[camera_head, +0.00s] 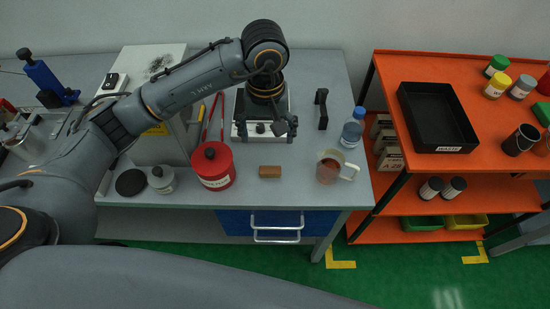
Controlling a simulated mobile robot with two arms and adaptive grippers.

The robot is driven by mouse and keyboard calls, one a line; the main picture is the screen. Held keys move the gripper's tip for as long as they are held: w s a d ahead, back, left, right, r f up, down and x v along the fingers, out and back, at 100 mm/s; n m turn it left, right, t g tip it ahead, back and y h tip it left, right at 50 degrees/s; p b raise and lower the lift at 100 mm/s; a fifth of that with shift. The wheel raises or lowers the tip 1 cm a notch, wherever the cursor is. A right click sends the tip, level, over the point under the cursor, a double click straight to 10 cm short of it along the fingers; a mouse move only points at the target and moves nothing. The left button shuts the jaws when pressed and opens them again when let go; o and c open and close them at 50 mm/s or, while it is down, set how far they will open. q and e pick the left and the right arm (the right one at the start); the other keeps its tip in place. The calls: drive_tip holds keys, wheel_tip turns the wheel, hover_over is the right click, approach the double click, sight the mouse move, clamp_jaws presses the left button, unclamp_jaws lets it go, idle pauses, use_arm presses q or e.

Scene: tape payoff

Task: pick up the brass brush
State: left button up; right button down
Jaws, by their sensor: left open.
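I cannot make out a brass brush for certain. A small brown block (270,172) lies near the table's front edge, between a red canister and a clear jug; I cannot tell whether it is a brush. A black handle-shaped item (321,109) lies farther back, right of my left gripper. My left gripper (278,128) is open and points down over the front of a black and white device (241,122), which it partly hides. I see nothing between its fingers. My right gripper is not in view.
The red canister (213,168), clear jug (330,168) and blue-capped bottle (353,128) stand near the front. Red-handled tools (202,122) lie left of the device. An orange shelf (389,78) with a black tray (438,118) stands right. My left arm hides part of the table's left side.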

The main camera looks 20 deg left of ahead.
use_arm(q)
drive_tip(key=p, duration=0.1)
approach(270, 170)
drive_tip(key=shift+s+a+f, duration=0.25)
drive_tip(key=shift+s+f, duration=0.1)
drive_tip(key=shift+w+d+f+p, duration=0.15)
drive_tip(key=shift+f+p, duration=0.15)
drive_tip(key=shift+f, duration=0.5)
drive_tip(key=shift+w+a+f+p, duration=0.15)
drive_tip(key=shift+f+p, duration=0.15)
drive_tip(key=shift+f, duration=0.45)
drive_tip(key=f, duration=0.1)
drive_tip(key=f+p, duration=0.2)
drive_tip(key=shift+d+f, duration=0.25)
drive_tip(key=shift+w+f, duration=0.1)
drive_tip(key=shift+f, duration=0.5)
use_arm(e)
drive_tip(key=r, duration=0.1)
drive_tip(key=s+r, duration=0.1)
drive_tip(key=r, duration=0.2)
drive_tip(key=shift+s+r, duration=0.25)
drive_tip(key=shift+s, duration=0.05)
use_arm(q)
drive_tip(key=c, duration=1.1)
